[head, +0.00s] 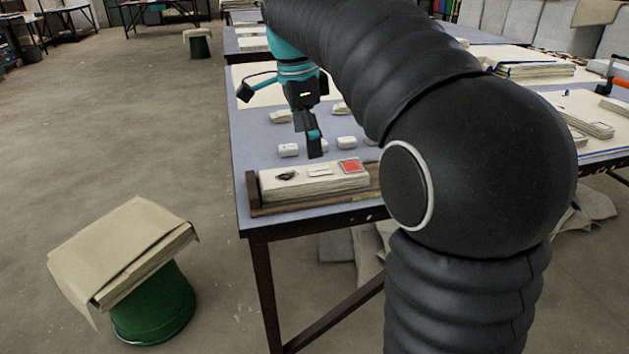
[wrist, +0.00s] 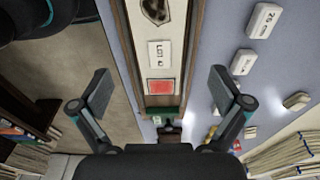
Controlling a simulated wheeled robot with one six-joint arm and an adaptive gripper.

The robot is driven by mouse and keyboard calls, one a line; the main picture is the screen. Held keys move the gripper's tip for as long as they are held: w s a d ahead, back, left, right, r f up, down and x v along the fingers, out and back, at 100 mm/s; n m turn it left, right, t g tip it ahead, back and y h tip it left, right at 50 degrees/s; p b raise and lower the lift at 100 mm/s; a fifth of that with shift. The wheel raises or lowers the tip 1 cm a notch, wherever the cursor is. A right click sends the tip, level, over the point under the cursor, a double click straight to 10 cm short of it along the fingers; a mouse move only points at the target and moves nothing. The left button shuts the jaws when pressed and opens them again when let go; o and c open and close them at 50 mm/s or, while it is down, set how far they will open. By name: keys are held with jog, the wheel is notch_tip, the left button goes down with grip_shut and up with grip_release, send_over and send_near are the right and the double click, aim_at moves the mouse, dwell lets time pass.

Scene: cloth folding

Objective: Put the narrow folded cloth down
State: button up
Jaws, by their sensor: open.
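The narrow folded cloth (head: 325,186) is a long cream stack with a dark emblem, a small lettered label and a red square on top. It lies in a wooden holder (head: 252,189) at the near edge of the blue-grey table. In the wrist view the cloth (wrist: 161,67) runs lengthwise up the middle between the holder's dark side rails (wrist: 189,70). My gripper (head: 313,147) is above and just behind the cloth in the head view. In the wrist view my gripper (wrist: 160,92) has its fingers wide apart, one on each side of the holder, with nothing between them held.
Several small white marked blocks (head: 288,150) stand on the table behind the holder. A green drum (head: 155,305) with a brown-covered stack (head: 125,240) stands on the floor at left. More stacks (head: 535,62) lie on the tables at right. My arm hides part of the table.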

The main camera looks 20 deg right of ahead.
aim_at(314, 172)
jog(key=shift+d+f+b, duration=0.15)
jog(key=shift+d+f, duration=0.05)
jog(key=shift+f, duration=0.95)
jog(key=shift+d+f+b, duration=0.1)
jog(key=shift+d+f, duration=0.05)
jog(key=shift+f, duration=0.95)
jog(key=shift+d+f+b, duration=0.15)
jog(key=shift+d+f, duration=0.05)
jog(key=shift+f, duration=0.95)
jog(key=c, duration=1.4)
jog(key=shift+r, duration=0.5)
notch_tip(314, 172, up, 4)
jog(key=shift+f+p, duration=0.2)
jog(key=shift+p, duration=0.15)
jog(key=s+d+r, duration=0.2)
jog(key=d, duration=0.1)
jog(key=s+d+r, duration=0.2)
jog(key=s+d, duration=0.1)
jog(key=s+d+r, duration=0.2)
jog(key=d, duration=0.1)
jog(key=shift+s+d+r, duration=0.1)
jog(key=shift+s+r, duration=0.05)
jog(key=shift+r, duration=0.1)
